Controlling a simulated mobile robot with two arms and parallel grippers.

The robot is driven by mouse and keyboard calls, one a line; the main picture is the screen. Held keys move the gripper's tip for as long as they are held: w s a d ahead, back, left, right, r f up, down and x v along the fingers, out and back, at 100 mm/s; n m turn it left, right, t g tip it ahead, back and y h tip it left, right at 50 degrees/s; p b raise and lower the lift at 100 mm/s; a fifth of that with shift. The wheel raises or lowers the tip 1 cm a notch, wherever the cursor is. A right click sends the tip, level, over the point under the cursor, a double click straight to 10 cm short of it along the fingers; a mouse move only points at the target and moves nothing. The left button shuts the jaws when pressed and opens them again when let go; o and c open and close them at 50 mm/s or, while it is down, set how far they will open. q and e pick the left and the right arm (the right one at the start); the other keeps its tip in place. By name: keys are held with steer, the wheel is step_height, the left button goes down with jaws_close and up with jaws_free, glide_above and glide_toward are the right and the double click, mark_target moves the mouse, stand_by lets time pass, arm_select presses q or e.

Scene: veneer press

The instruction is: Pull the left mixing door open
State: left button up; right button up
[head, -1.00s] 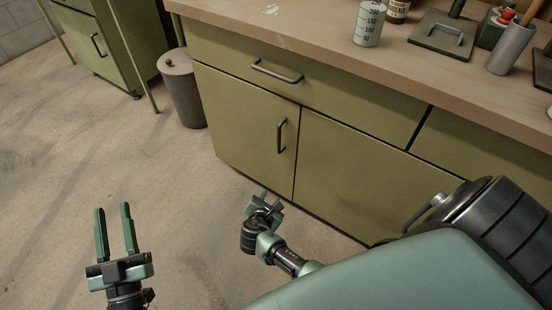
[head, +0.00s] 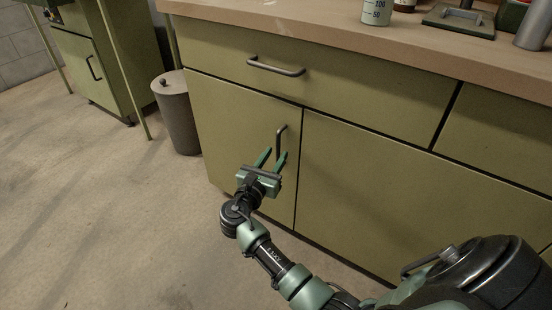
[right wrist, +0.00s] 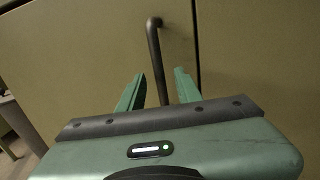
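The left mixing door (head: 225,125) is an olive green cabinet door, shut flush in the front. Its dark vertical bar handle (head: 281,143) is near its right edge. My right gripper (head: 274,153) is open in front of the door, at the lower part of the handle. In the right wrist view, the handle (right wrist: 154,50) runs down between the two green fingers of the gripper (right wrist: 160,74), with space on both sides. The lower end of the handle is hidden behind the gripper body. My left gripper is not in view.
A drawer (head: 340,88) with a horizontal handle (head: 275,67) is above the door. A shut panel (head: 400,190) adjoins on the right. A grey lidded bin (head: 177,115) stands left of the cabinet. The floor (head: 110,215) at left is clear.

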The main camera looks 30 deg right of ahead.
steer(key=shift+w+d, duration=0.35)
steer(key=shift+d, duration=0.2)
jaws_close()
stand_by(1.1)
